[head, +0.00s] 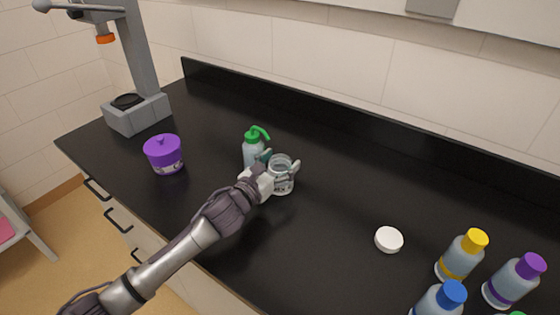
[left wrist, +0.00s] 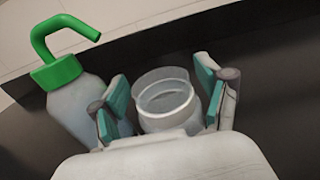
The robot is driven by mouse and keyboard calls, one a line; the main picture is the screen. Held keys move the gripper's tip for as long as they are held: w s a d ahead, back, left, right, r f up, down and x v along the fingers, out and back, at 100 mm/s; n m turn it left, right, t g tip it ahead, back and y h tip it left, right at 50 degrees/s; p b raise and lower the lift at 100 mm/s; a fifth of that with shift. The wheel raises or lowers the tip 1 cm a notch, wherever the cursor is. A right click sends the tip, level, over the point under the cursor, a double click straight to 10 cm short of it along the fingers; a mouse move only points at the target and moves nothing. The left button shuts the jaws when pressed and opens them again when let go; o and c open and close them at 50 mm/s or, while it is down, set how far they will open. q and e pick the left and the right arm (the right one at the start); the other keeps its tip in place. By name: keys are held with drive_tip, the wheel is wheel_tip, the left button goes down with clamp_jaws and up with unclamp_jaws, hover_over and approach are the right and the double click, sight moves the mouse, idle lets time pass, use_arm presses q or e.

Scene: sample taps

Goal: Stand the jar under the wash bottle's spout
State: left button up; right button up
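The jar (head: 281,184) is clear and uncapped. It is upright or nearly so, just right of the wash bottle (head: 252,155); whether its base touches the counter is unclear. The wash bottle has a green cap and a bent green spout, whose tip in the left wrist view (left wrist: 97,37) lies up and left of the jar's mouth (left wrist: 165,90). My left gripper (head: 281,161) has one teal-padded finger on each side of the jar, very close to its wall; I cannot tell whether the pads press on it. My right gripper is not in view.
A white lid (head: 389,239) lies on the black counter (head: 330,235) to the right. Several capped bottles stand at the lower right, one with a yellow cap (head: 461,257). A purple pot (head: 164,154) and a grey stand (head: 138,113) are at left. Counter between jar and lid is clear.

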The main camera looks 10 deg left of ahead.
use_arm(q)
drive_tip(key=shift+r, duration=0.2)
drive_tip(key=b+v, duration=0.1)
drive_tip(key=v, duration=1.1)
drive_tip(key=shift+b, duration=0.4)
drive_tip(key=shift+f, duration=0.1)
